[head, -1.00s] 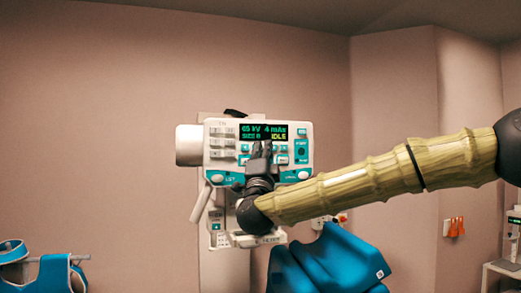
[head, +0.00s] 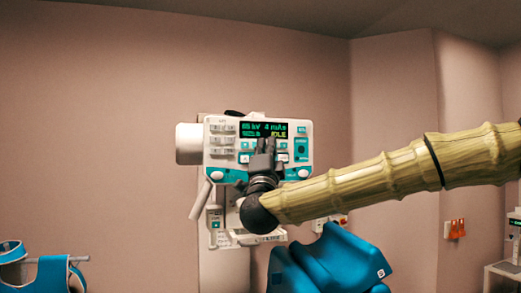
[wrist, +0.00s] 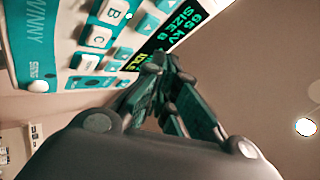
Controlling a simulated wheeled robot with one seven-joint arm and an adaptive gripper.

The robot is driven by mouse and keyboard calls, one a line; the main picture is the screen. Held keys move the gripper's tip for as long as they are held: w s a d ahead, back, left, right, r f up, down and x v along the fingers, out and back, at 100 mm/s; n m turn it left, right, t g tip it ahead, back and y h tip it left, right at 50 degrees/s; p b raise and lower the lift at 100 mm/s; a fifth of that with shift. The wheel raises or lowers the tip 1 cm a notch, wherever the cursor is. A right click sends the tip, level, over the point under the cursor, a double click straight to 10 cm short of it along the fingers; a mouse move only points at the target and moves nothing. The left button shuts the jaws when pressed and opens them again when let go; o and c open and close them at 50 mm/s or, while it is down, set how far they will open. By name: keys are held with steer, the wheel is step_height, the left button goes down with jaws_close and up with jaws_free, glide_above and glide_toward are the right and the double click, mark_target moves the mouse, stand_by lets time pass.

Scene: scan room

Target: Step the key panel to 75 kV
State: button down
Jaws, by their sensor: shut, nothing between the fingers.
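The key panel (head: 224,163) is a white and teal control box on a wall column. Its dark display (head: 263,130) reads 65 kV, 4 mAs, SIZE 8 and IDLE; in the wrist view the display (wrist: 172,28) shows 65 kV. My gripper (head: 265,141) is shut and empty, pointing up in front of the panel's keys just below the display. It hides some middle keys. In the wrist view my gripper (wrist: 165,75) reaches toward the display's lower edge, and white keys such as C (wrist: 97,37) show to its left. I cannot tell whether the fingertips touch a key.
A blue draped apron (head: 335,262) hangs below and right of the panel. Another blue item (head: 52,272) hangs on a rail at lower left. The space left of the panel is clear wall.

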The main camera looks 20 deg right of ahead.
steer(key=s+b, duration=0.1)
steer(key=s, duration=0.2)
steer(key=shift+s+d+b, duration=0.1)
steer(key=shift+s+b, duration=0.1)
steer(key=shift+b, duration=0.15)
stand_by(1.6)
